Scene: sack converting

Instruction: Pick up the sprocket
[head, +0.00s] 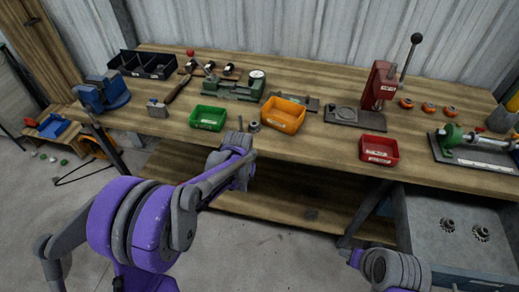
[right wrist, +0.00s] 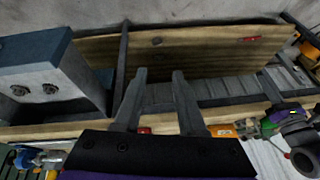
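Two dark toothed sprockets, one at the left (head: 449,226) and one at the right (head: 481,234), lie apart in the grey open drawer (head: 425,215) at the lower right of the head view. They also show in the right wrist view, one at the far left (right wrist: 19,90) and the other beside it (right wrist: 50,88). My right gripper (right wrist: 158,78) is open and empty, to the side of the drawer; its fingertips are not clear in the head view. My left gripper (head: 247,126) is at the bench's front edge, apart from the sprockets; its small fingers look parted, with nothing clear between them.
The workbench (head: 330,150) holds a green bin (head: 208,118), an orange bin (head: 283,114), a red bin (head: 379,149), a red lever press (head: 380,85), a blue vise (head: 102,92) and a black tray (head: 143,64). A wooden shelf (head: 290,205) runs below.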

